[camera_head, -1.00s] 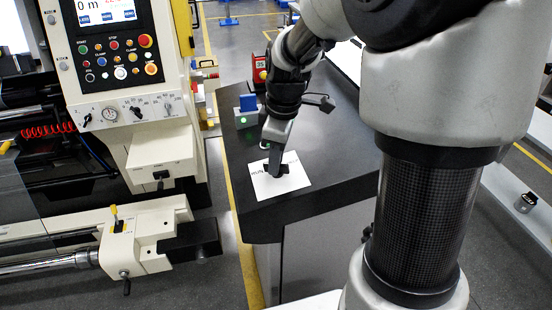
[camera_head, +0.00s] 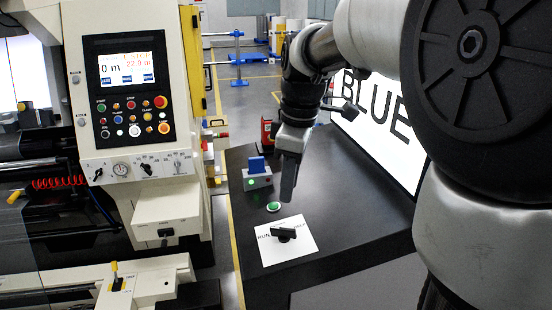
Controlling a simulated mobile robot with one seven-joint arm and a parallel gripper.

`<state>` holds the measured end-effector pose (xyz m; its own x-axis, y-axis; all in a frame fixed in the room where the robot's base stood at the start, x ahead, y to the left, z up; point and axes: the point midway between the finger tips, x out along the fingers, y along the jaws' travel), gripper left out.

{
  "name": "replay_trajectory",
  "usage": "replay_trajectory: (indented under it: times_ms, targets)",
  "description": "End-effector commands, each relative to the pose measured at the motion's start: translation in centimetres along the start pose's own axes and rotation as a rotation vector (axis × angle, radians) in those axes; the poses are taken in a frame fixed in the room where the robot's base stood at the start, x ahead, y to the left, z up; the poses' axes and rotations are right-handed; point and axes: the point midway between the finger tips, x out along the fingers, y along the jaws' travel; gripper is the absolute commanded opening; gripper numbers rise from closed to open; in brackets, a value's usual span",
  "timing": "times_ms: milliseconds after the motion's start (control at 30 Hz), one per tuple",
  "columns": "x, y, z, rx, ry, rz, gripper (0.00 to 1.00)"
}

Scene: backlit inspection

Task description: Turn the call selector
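The call selector is a black knob (camera_head: 284,233) on a white plate (camera_head: 302,246) on the dark bench top. Its handle lies roughly sideways in the picture. The plate carries "RUN" at the left and a second small word at the right that I cannot read surely. My gripper (camera_head: 288,190) points down above and behind the knob in the picture, apart from it. Its fingers overlap in this view, so I cannot tell whether they are open or shut. Nothing shows held in it.
A round green button (camera_head: 273,206) sits just behind the plate. A small box with a blue top (camera_head: 257,170) stands at the bench's left. A lit panel (camera_head: 385,120) reading "BLUE" is at the right. A cream machine (camera_head: 150,200) stands left, across a gap.

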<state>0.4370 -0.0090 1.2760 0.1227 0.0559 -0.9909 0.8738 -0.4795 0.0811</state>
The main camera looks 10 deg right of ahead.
Motion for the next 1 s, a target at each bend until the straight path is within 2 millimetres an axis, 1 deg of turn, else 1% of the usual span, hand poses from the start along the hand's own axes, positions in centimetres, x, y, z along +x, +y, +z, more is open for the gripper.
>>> replay_trajectory:
  times_ms: [33, 100, 200, 300, 667, 733, 767, 867, 967, 1000]
  targets:
    - [-1.1, 0.1, 0.0, 0.000, 0.001, 0.004, 0.27]
    - [-2.3, 0.1, 0.0, 0.001, 0.001, 0.002, 0.27]
    - [-3.5, 0.1, 0.0, 0.001, 0.000, 0.001, 0.27]
    - [-4.2, 0.0, 0.0, 0.001, 0.000, 0.001, 0.27]
    - [-4.4, 0.0, 0.0, 0.002, 0.000, 0.000, 0.27]
    - [-4.6, -0.4, 0.1, 0.019, 0.002, 0.008, 0.27]
    - [-4.7, -0.7, 0.3, 0.039, 0.004, 0.014, 0.27]
    - [-5.2, -2.8, 1.1, 0.161, 0.020, 0.058, 0.27]
    - [-5.3, -6.0, 2.4, 0.360, 0.061, 0.121, 0.27]
    - [-5.2, -7.3, 3.1, 0.448, 0.083, 0.146, 0.27]
